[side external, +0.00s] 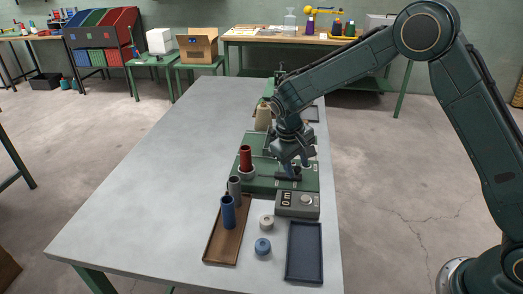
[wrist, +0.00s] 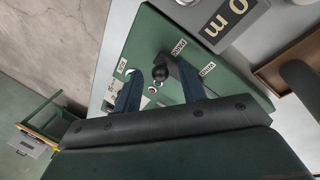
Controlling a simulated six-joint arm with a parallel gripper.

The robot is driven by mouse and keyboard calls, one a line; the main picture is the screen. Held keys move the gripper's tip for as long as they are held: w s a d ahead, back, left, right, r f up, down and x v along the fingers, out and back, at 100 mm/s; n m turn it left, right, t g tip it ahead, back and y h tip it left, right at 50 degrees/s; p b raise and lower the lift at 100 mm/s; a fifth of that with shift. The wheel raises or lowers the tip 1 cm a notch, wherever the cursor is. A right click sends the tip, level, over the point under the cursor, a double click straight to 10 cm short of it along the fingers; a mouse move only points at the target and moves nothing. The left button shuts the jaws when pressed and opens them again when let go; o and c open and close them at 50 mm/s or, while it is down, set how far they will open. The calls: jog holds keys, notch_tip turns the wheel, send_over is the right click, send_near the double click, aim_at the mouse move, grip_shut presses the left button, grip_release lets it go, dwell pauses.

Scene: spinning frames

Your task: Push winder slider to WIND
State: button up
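The winder's green base plate (side external: 235,184) lies on the grey table; its green top fills the middle of the wrist view (wrist: 150,35). A round black knob (wrist: 160,73), which looks like the slider's, stands on that top. My gripper (side external: 288,170) is low over the plate in the side view and hides the knob there. In the wrist view its two blue-grey fingers (wrist: 150,82) are apart, with the knob between them, nearer the right finger. I cannot tell whether that finger touches it.
A grey counter box (side external: 297,205) sits at the plate's near edge. A red spool (side external: 245,158) stands on the plate's left. A brown tray (side external: 222,243) holds a blue spool (side external: 228,212) and a grey one. A dark tray (side external: 304,252) lies nearby. The table's left side is clear.

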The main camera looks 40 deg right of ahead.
aim_at(279, 173)
grip_shut()
jog(key=shift+w+a+r, duration=0.1)
jog(key=shift+w+a, duration=1.9)
jog(key=shift+o, duration=0.2)
grip_release()
jog(key=v, duration=1.3)
jog(key=shift+r, duration=0.3)
jog(key=shift+s+r, duration=0.1)
